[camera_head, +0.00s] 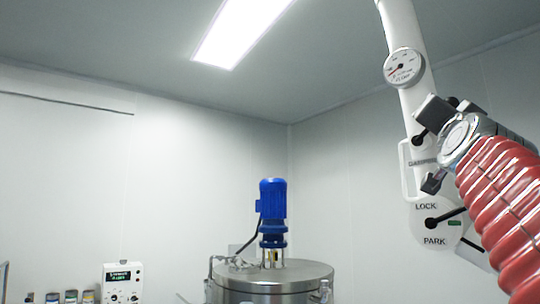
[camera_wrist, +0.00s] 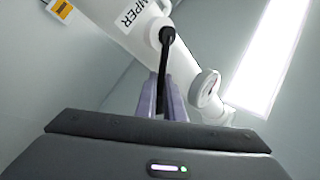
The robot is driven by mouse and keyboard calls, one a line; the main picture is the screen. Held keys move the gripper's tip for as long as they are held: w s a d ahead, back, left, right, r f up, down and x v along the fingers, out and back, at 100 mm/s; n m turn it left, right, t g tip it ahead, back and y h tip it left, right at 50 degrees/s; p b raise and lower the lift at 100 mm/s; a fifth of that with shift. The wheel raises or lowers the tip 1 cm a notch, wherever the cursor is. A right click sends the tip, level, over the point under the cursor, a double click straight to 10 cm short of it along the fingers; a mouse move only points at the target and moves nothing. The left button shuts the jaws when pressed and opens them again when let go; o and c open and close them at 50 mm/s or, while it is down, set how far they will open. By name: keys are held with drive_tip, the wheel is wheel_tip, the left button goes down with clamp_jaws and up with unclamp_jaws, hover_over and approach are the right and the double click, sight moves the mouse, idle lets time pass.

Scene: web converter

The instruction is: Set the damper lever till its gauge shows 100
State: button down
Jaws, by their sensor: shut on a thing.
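The damper lever (camera_wrist: 168,62) is black and pivots on a round hub on the white extraction arm (camera_wrist: 110,25). In the wrist view, the two pale purple fingers of my gripper (camera_wrist: 163,95) are shut on its lower length. In the head view, my gripper (camera_head: 432,142) is against the white arm at the hub, below the gauge (camera_head: 404,68), and hides most of the lever. The round white gauge has a red needle pointing to the lower left; its figures are too small to read. It shows side-on in the wrist view (camera_wrist: 206,90).
A LOCK/PARK plate (camera_head: 428,225) with its own black lever sits just below, beside a white handle (camera_head: 406,170). A steel vessel (camera_head: 275,278) with a blue motor (camera_head: 272,200) stands at bottom centre. A control box (camera_head: 122,284) is at lower left.

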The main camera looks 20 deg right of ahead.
drive_tip(key=shift+s+a+r+n+y, duration=0.15)
drive_tip(key=shift+r+n+y, duration=0.5)
drive_tip(key=shift+n, duration=0.25)
drive_tip(key=shift+r, duration=0.1)
drive_tip(key=c, duration=1.9)
unclamp_jaws()
drive_tip(key=shift+o, duration=0.2)
drive_tip(key=shift+s, duration=0.15)
drive_tip(key=shift+w, duration=0.2)
drive_tip(key=shift+f, duration=0.25)
drive_tip(key=shift+f+m, duration=0.15)
drive_tip(key=shift+m, duration=0.15)
